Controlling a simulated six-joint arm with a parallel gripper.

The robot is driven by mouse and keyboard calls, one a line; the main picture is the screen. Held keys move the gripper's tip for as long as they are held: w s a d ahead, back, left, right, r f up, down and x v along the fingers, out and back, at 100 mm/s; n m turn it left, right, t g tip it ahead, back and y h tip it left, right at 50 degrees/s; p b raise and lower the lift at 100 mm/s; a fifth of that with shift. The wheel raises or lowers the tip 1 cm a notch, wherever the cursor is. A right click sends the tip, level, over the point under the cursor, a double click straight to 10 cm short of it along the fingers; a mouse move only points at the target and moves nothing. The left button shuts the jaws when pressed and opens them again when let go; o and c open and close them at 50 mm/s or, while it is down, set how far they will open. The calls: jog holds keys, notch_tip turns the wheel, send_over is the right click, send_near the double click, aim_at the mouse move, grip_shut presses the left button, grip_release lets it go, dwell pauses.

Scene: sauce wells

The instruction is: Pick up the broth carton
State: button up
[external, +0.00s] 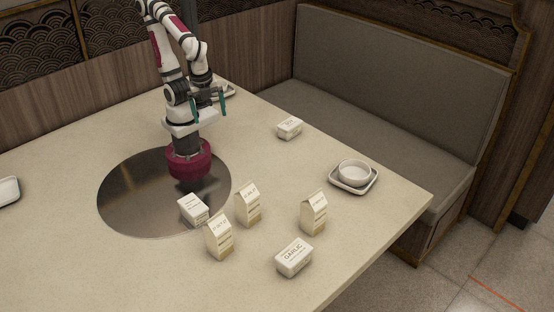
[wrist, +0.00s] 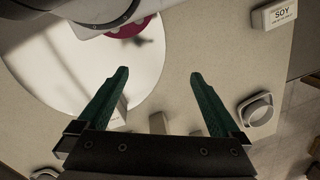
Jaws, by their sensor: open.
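Several white and beige gable-top cartons stand on the table in the external view: a front-left one (external: 219,237), a middle one (external: 248,204) and a right one (external: 313,213). Their labels are too small to read, so I cannot tell which is the broth carton. My gripper (external: 209,102) is raised above the table, behind and apart from all of them. In the wrist view my gripper (wrist: 159,74) has its two green fingers wide apart with nothing between the tips. Pale carton shapes are partly hidden behind the gripper body there.
A garlic box (external: 294,258) lies near the front edge. A white box (external: 193,210) sits at the metal disc (external: 125,190). Another small box (external: 289,128) and a bowl (external: 354,172) on a tray stand right. A box marked SOY (wrist: 275,16) shows in the wrist view.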

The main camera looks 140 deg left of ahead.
jog(key=w+d+n+g+h, duration=0.25)
jog(key=w+n+h, duration=0.45)
jog(key=w+n, duration=0.45)
jog(key=w+a+f+n+t+h, duration=0.1)
jog(key=w+a+f+n+h, duration=0.4)
jog(key=w+n, duration=0.3)
jog(key=n+t+h, duration=0.3)
jog(key=n, duration=0.1)
send_near(240, 208)
jog(key=x, duration=0.7)
jog(key=shift+r, duration=0.1)
grip_shut()
